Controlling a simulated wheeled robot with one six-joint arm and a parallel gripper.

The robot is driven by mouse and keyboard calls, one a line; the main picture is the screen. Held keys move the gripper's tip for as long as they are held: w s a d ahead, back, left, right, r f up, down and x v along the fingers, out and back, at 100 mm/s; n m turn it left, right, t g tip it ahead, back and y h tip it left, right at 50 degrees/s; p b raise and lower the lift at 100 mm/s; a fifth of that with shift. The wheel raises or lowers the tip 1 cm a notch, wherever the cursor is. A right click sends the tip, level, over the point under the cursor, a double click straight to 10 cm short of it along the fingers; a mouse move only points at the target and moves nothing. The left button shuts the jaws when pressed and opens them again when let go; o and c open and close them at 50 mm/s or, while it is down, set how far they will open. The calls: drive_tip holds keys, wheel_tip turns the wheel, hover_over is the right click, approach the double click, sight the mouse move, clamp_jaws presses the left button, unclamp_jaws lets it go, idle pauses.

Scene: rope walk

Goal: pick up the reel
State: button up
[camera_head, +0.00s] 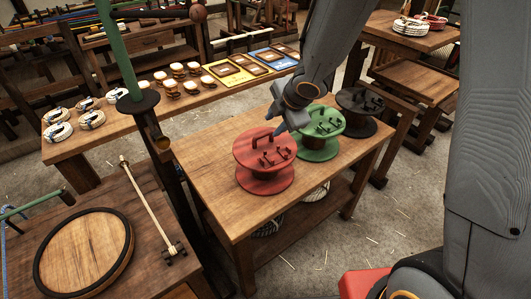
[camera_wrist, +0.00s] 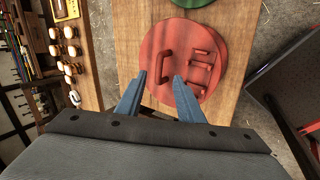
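Three reels stand in a row on a wooden table (camera_head: 215,157). The red reel (camera_head: 252,160) is nearest, with a handle and small pegs on its top disc. The green reel (camera_head: 325,147) stands behind it, and a dark grey reel (camera_head: 372,102) is at the far end. My gripper (camera_head: 280,119) is over the table, above or close to the red reel. In the wrist view its two blue fingers (camera_wrist: 158,80) are apart with nothing between them. The red reel (camera_wrist: 190,48) lies just ahead of the fingertips, its handle between their lines. The green reel (camera_wrist: 205,3) shows only at the top edge.
A long bench (camera_head: 105,138) behind holds rope coils (camera_head: 58,132), small spools and framed trays. At left, a table carries a round black-rimmed disc (camera_head: 84,250) and a rod. A green post (camera_head: 118,50) stands nearby. The red reel's table has bare wood at its left end.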

sight(263, 134)
drive_tip(key=shift+n, duration=0.4)
drive_tip(key=x, duration=0.2)
drive_tip(key=b+x, duration=0.1)
drive_tip(key=x, duration=0.5)
drive_tip(key=shift+s+a, duration=0.2)
drive_tip(key=shift+a, duration=0.2)
clamp_jaws()
drive_tip(key=shift+r, duration=0.1)
drive_tip(key=shift+w, duration=0.15)
idle(0.4)
